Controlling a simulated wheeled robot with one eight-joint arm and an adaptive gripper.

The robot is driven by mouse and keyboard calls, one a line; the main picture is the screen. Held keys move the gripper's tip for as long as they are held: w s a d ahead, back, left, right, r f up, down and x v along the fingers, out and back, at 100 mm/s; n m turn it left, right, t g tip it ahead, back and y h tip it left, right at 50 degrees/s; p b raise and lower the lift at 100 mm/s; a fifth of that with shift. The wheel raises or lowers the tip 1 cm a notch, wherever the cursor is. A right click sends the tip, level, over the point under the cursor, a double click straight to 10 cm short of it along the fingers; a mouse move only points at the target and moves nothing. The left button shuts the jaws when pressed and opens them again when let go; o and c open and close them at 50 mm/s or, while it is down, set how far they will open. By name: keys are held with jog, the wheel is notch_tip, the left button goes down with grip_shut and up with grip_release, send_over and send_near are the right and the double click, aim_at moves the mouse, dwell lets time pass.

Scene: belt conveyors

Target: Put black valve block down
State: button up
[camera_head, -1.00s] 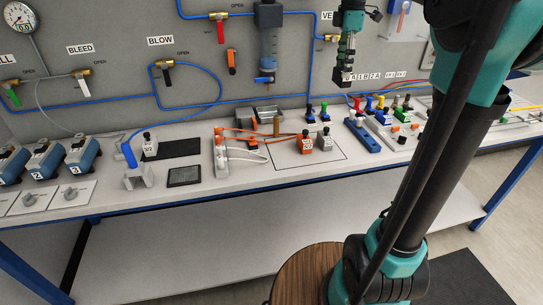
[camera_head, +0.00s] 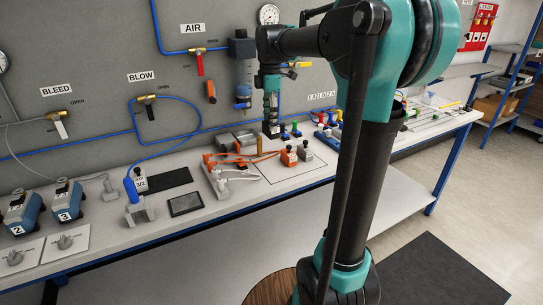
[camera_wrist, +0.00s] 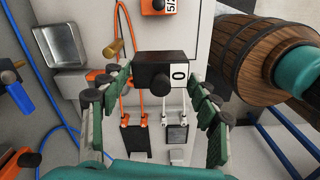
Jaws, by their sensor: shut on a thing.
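The black valve block (camera_wrist: 152,75) shows in the wrist view with a black knob and a white label on its side. It sits between the fingers of my gripper (camera_wrist: 166,82), which is shut on it. In the head view my gripper (camera_head: 271,108) points down over the back of the bench, with the dark block (camera_head: 270,130) at its tips. The block appears near the rear of the outlined rectangle (camera_head: 312,171). I cannot tell whether its underside touches the bench.
Orange tubing and a metal tray (camera_wrist: 61,45) lie close by. A black mat (camera_head: 170,179) lies left. A round wooden thing (camera_wrist: 268,55) shows in the wrist view.

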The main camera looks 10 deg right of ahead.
notch_tip(320, 180, down, 13)
jog(key=shift+f, duration=0.15)
jog(key=c, duration=0.3)
jog(key=o, duration=1.6)
notch_tip(320, 180, up, 12)
jog(key=s+d+f+m, duration=0.1)
jog(key=s+f+m, duration=0.2)
jog(key=s+f+m+t, duration=0.1)
jog(key=s+f+m, duration=0.1)
jog(key=s+f, duration=0.1)
jog(key=s+d+f+m+t, duration=0.1)
jog(key=s+f+m, duration=0.2)
jog(key=f, duration=0.2)
jog(key=shift+s+d+f+m, duration=0.1)
jog(key=shift+d+f+m, duration=0.15)
jog(key=shift+d+m, duration=0.1)
jog(key=s+d+f+m+t, duration=0.1)
jog(key=s+f+m+t, duration=0.1)
jog(key=s+f+m, duration=0.8)
jog(key=s+f, duration=0.2)
jog(key=s, duration=0.1)
jog(key=shift+d, duration=0.35)
